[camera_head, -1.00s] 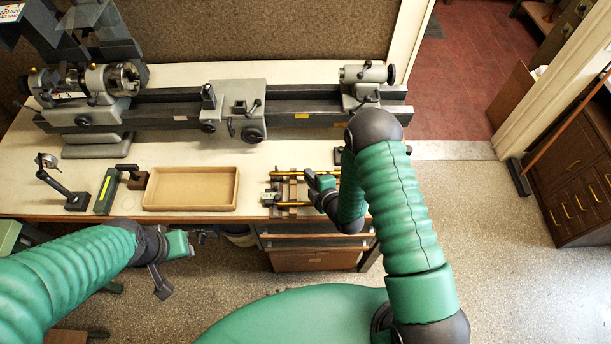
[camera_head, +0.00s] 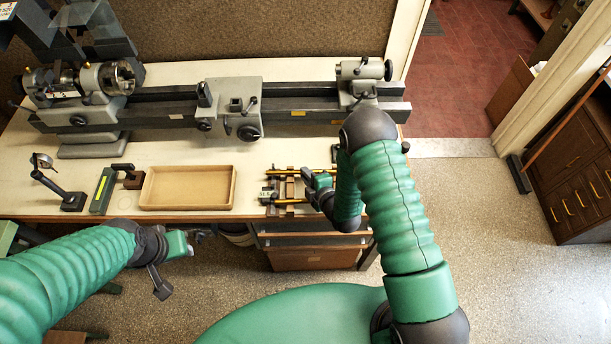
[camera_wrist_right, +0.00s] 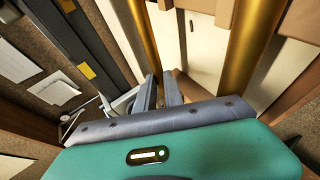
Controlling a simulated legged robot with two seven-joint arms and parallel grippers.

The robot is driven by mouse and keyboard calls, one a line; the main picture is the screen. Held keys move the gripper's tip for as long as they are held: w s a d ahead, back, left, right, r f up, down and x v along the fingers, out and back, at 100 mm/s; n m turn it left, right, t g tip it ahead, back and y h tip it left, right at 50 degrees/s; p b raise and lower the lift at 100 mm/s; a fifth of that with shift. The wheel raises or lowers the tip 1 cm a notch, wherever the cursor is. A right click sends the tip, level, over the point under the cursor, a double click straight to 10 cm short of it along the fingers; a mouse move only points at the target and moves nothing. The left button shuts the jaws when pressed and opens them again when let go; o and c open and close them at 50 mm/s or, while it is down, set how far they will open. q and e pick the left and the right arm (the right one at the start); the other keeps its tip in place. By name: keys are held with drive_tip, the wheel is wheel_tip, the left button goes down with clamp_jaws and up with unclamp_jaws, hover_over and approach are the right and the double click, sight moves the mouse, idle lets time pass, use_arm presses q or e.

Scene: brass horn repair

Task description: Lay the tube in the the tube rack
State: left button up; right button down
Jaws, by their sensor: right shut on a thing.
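The tube rack (camera_head: 290,189), brown with upright supports, stands near the table's front edge, right of the tray. A long brass tube (camera_head: 320,170) lies across its back part; it also shows in the right wrist view (camera_wrist_right: 144,32). My right gripper (camera_head: 306,174) is at this tube, and its jaws (camera_wrist_right: 160,88) are shut on it in the wrist view. Whether the tube rests fully on the rack is unclear. A second brass tube (camera_wrist_right: 250,50) runs beside it, nearer the table's front. My left gripper (camera_head: 198,237) is off the table's front; its jaws are unclear.
An empty tan tray (camera_head: 188,206) lies left of the rack. A grey lathe (camera_head: 235,115) runs along the back of the table. A dial stand (camera_head: 70,199) and a green block (camera_head: 103,190) stand at the left. Bare table lies between the tray and the lathe.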

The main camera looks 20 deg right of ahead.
drive_tip(key=c, duration=1.6)
unclamp_jaws()
drive_tip(key=shift+s+d+f, duration=0.1)
drive_tip(key=shift+d+f, duration=0.15)
drive_tip(key=shift+f, duration=0.25)
drive_tip(key=shift+o, duration=1.2)
drive_tip(key=shift+r, duration=0.15)
